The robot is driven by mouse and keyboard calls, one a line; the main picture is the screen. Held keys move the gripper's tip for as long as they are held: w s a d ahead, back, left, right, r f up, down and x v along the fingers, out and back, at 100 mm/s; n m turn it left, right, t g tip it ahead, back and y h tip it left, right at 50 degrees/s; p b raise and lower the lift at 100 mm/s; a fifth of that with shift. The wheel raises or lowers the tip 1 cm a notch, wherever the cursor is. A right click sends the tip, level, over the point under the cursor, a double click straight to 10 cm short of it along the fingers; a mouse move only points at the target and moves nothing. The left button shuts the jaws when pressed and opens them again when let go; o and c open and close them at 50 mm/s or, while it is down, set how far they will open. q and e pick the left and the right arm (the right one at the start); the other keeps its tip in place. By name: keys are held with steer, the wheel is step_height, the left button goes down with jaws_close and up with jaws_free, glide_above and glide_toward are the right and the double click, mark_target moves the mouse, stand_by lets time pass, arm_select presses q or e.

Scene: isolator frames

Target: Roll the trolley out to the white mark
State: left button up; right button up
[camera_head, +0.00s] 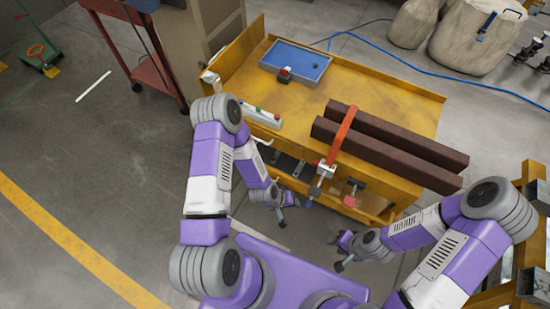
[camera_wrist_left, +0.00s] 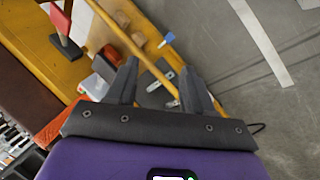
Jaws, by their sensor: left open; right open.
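A yellow flat-topped unit (camera_head: 389,95), which may be the trolley, stands ahead of me; its wheels are not visible. A yellow bar (camera_wrist_left: 130,48) runs along its near side in the left wrist view. My left gripper (camera_head: 281,207) is open at this near side; in the wrist view its fingers (camera_wrist_left: 160,88) point toward the bar's lower end, and contact cannot be told. My right gripper (camera_head: 342,251) is open and empty, lower right. A white strip (camera_head: 93,87) lies on the floor at upper left. A white floor strip also shows in the wrist view (camera_wrist_left: 262,42).
The yellow unit bears a blue tray (camera_head: 296,61), dark brown beams (camera_head: 390,145) and an orange clamp (camera_head: 342,137). A red cart (camera_head: 150,72) stands left of it. Pale sacks (camera_head: 466,36) and a blue hose (camera_head: 440,76) lie behind.

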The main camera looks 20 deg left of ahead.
arm_select(q)
steer(key=w+a+f+n+t+y+b, duration=0.2)
steer(key=w+a+f+n+t+b, duration=0.35)
steer(key=w+f, duration=0.75)
steer(key=w+a+f+n+t+y+b, duration=0.2)
steer(key=w+a+f+n, duration=0.1)
steer(key=a, duration=0.2)
steer(key=w+a+f+n+t+y+b, duration=0.2)
steer(key=w+a+f+n, duration=0.1)
steer(key=a, duration=0.2)
steer(key=w+a+f+n+t+y+b, duration=0.2)
steer(key=w+a+f+n+y, duration=0.1)
steer(key=a, duration=0.3)
steer(key=shift+f+n+t, duration=0.25)
steer(key=shift+f+n, duration=0.05)
steer(key=shift+n, duration=0.15)
steer(key=shift+w+a, duration=0.2)
steer(key=shift+w, duration=0.2)
steer(key=shift+c, duration=0.3)
jaws_close()
